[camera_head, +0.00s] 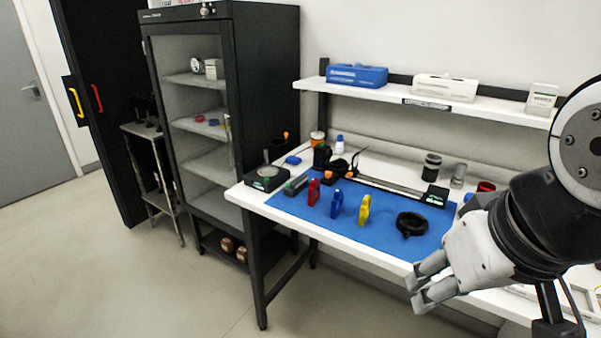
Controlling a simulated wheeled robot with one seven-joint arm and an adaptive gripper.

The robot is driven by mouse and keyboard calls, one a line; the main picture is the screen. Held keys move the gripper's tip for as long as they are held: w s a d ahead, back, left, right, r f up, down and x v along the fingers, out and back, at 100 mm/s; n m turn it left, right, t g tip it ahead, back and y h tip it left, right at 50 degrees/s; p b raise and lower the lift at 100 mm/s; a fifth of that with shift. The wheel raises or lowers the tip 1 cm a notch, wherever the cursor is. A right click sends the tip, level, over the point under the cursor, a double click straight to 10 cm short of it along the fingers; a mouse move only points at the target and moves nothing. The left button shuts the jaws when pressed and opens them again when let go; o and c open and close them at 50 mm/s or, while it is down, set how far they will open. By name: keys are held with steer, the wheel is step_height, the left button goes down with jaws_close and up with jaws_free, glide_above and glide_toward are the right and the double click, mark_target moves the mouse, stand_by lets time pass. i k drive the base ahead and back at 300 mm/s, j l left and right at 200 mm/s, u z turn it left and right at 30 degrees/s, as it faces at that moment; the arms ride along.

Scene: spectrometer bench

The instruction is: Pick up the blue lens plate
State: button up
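The blue lens plate (337,204) stands upright on the blue mat (286,206) on the white bench. It is between a red plate (313,192) on its left and a yellow plate (364,210) on its right, apart from both. My gripper (426,288) is at the lower right, in front of the bench's front edge and well to the right of the blue plate. Its two grey fingers are spaced apart, with nothing seen between them.
A black ring-shaped part (410,224) lies on the mat between the yellow plate and my gripper. A dark rail (392,186) runs behind the plates. A shelf (385,96) hangs above the bench. A black cabinet (266,85) stands to the left. The floor in front is clear.

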mark_target(337, 202)
steer(key=i+l+u, duration=0.1)
steer(key=i+u, duration=0.35)
steer(key=i, duration=0.6)
